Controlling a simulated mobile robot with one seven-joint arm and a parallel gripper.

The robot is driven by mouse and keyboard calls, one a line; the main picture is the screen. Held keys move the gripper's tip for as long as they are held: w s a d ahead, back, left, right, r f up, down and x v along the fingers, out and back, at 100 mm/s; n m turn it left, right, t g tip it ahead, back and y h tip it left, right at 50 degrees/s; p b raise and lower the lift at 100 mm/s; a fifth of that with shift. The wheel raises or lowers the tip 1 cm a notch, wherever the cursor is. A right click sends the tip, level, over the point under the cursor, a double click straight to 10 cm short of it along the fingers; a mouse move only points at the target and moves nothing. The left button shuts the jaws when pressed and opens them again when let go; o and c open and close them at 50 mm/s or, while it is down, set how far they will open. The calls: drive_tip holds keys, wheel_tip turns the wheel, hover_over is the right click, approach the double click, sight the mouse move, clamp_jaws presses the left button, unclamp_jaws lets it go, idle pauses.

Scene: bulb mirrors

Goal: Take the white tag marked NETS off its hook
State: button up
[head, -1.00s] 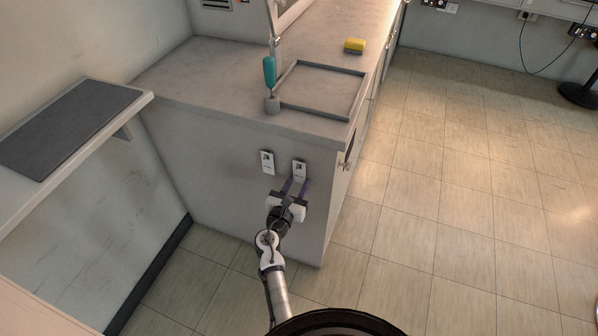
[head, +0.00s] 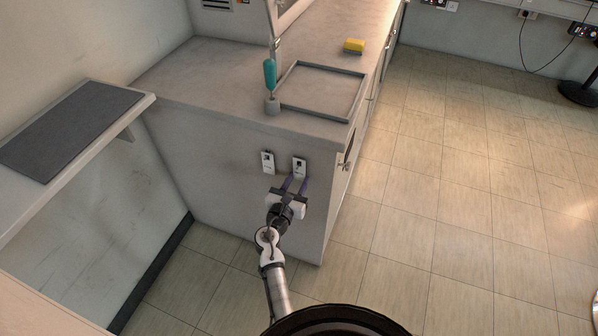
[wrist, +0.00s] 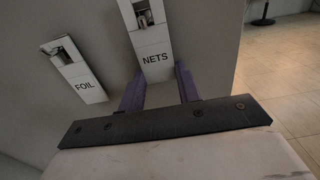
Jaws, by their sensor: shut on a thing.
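The white tag marked NETS (wrist: 153,41) hangs at its metal hook (wrist: 143,18) on the end panel of the grey counter. It also shows in the head view (head: 300,165), the right one of two tags. My gripper (wrist: 160,76) is shut on the lower part of this tag, with a purple finger at each side. In the head view my gripper (head: 297,181) reaches up to the tag from below. The tag still looks to be at its hook; whether its hole is clear of the hook I cannot tell.
A second white tag, marked FOIL (wrist: 82,82), hangs just to the left on its own hook. Above, the counter holds a tray (head: 343,116), a teal-handled tool (head: 269,74) in a grey holder and a yellow sponge (head: 354,46). Open floor lies to the right.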

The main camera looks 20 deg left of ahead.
drive_tip(key=shift+s+a+p, duration=0.1)
drive_tip(key=shift+s+p, duration=0.2)
drive_tip(key=shift+s, duration=2.2)
